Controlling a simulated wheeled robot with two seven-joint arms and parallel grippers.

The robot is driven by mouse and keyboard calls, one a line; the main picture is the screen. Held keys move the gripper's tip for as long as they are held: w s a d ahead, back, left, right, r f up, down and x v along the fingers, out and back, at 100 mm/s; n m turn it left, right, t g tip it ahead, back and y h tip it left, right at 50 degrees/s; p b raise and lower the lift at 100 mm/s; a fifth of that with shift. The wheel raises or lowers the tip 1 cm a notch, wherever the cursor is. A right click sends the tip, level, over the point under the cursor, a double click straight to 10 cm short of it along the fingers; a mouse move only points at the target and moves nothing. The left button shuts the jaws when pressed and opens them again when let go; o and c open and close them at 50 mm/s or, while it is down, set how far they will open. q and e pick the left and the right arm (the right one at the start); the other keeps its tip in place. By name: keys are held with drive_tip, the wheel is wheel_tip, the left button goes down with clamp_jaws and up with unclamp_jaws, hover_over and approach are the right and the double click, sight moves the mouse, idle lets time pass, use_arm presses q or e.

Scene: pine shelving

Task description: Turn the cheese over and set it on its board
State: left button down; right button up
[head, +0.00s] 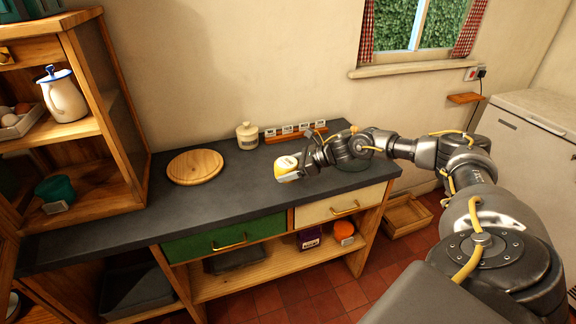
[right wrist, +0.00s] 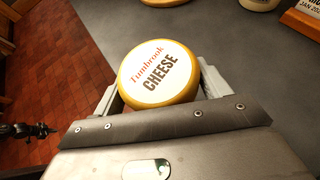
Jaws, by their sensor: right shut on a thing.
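The cheese (head: 287,168) is a small yellow wheel with a white label. My right gripper (head: 300,165) is shut on it at the front right part of the dark counter. In the right wrist view the cheese (right wrist: 160,72) sits between the two fingers of the right gripper (right wrist: 160,90), its label reading "Tumbrook CHEESE" facing the camera. The round wooden board (head: 195,167) lies bare on the counter, to the left of the cheese. A sliver of the board (right wrist: 165,2) shows at the top of the right wrist view.
A pine shelf unit (head: 125,130) rises at the left. The dark counter (head: 235,190) is clear between board and cheese.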

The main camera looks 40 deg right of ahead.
sight(289, 189)
use_arm(q)
drive_tip(key=shift+f+b, duration=2.15)
drive_tip(key=shift+f, duration=0.25)
use_arm(e)
drive_tip(key=shift+f, duration=2.85)
use_arm(q)
drive_tip(key=shift+f, duration=0.1)
use_arm(e)
drive_tip(key=o, duration=0.9)
drive_tip(key=shift+f, duration=0.1)
drive_tip(key=b+v, duration=0.2)
drive_tip(key=v, duration=0.7)
drive_tip(key=shift+s+b, duration=0.15)
drive_tip(key=shift+b, duration=0.15)
drive_tip(key=shift+v, duration=0.8)
use_arm(q)
drive_tip(key=shift+w+a+f, duration=0.15)
drive_tip(key=shift+a+f, duration=0.35)
drive_tip(key=shift+f, duration=0.1)
drive_tip(key=shift+w+a+f, duration=0.15)
drive_tip(key=shift+a+f, duration=0.35)
drive_tip(key=shift+f, duration=0.1)
drive_tip(key=shift+d, duration=0.3)
